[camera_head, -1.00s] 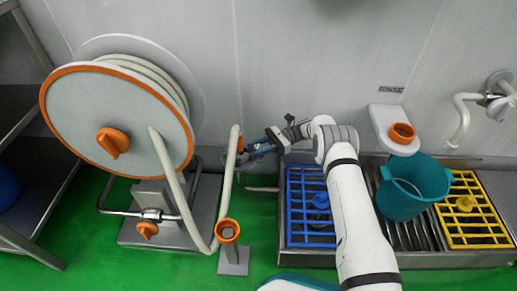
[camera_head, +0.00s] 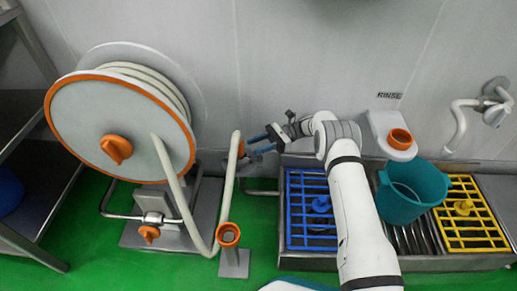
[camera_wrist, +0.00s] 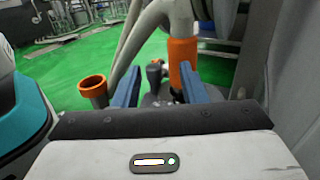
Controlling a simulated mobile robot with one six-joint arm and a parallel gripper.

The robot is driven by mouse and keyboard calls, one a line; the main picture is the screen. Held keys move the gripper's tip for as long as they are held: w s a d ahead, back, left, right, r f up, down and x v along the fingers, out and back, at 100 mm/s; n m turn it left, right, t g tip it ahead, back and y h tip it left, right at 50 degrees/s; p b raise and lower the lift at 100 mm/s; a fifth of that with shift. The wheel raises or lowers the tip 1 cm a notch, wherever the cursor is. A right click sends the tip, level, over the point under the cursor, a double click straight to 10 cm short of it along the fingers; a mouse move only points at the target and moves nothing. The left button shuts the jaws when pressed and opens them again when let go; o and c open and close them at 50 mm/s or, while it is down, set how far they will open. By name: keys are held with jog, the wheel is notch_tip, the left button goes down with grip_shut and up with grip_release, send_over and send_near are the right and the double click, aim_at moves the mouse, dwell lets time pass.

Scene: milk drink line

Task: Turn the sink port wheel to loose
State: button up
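My gripper (camera_head: 259,144) is beside the white hose's orange collar (camera_head: 240,148), left of the sink. In the wrist view its two blue fingers (camera_wrist: 160,88) stand wide apart with nothing gripped. A small dark grey knob-like part (camera_wrist: 155,74) shows beyond and between them; I cannot tell whether it is the sink port wheel. The orange collar (camera_wrist: 183,60) stands just behind the right finger, apart from it as far as I can tell. No wheel at the sink port is clearly visible.
The hose reel (camera_head: 100,140) stands at left, with an orange-rimmed holder (camera_head: 229,234) near it. The sink has a blue grate (camera_head: 292,215), a yellow grate (camera_head: 471,242) and a teal bucket (camera_head: 405,200). The wall is close behind; green floor is open in front.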

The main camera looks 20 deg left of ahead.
notch_tip(320, 180, up, 6)
jog(key=shift+f+p, duration=0.1)
jog(key=shift+p, duration=0.85)
